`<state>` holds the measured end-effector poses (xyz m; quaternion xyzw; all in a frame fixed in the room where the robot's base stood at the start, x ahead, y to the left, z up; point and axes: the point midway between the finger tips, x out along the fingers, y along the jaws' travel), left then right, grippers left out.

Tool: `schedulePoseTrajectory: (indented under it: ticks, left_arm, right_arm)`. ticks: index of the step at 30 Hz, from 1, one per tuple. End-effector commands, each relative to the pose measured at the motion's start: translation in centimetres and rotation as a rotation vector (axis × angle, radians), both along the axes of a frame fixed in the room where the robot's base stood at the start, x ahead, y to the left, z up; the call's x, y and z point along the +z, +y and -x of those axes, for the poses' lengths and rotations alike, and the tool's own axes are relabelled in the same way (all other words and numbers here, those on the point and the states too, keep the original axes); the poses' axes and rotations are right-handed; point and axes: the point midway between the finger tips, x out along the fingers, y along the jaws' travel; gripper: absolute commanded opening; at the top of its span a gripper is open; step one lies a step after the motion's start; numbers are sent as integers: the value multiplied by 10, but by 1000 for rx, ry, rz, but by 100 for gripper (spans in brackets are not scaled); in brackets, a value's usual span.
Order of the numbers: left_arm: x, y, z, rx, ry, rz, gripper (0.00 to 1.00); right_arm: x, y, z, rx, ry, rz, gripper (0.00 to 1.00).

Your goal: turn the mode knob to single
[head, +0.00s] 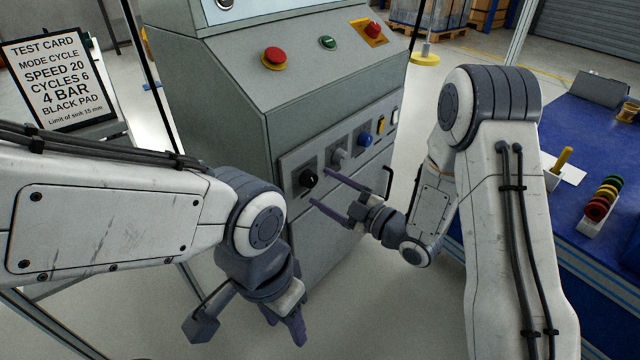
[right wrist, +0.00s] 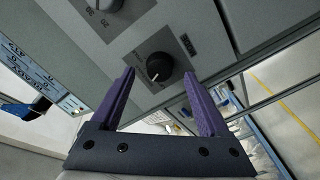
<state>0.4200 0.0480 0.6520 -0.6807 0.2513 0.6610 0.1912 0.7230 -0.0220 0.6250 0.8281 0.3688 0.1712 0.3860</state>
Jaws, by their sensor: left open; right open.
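The black knob (head: 308,178) is at the left end of the control row on the grey machine's front panel. My right gripper (head: 321,188) is open in front of the panel. In the right wrist view its two purple fingers (right wrist: 160,88) stand apart, just short of the knob and on either side of it. I see no contact. My left gripper (head: 286,322) is open and empty, hanging low in front of the machine.
A grey knob (head: 339,158), a blue button (head: 364,139) and a yellow switch (head: 380,124) sit to the right. A red button (head: 274,57) is on the sloped top. A test card (head: 55,78) reads "MODE CYCLE". A blue table (head: 600,255) stands at the right.

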Motion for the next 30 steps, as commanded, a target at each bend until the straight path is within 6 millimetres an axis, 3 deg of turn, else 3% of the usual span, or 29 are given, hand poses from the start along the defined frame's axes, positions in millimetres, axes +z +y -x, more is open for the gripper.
schedulePoseTrajectory:
  ticks: [6,12,30]
  left_arm:
    - [8,0,0,0,0,0,50]
    - [11,0,0,0,0,0,50]
    - [11,0,0,0,0,0,50]
  right_arm:
    - [1,-36,29,-7,4,0,79]
    - [0,-54,47,-4,1,0,79]
    - [0,-58,52,1,1,2,79]
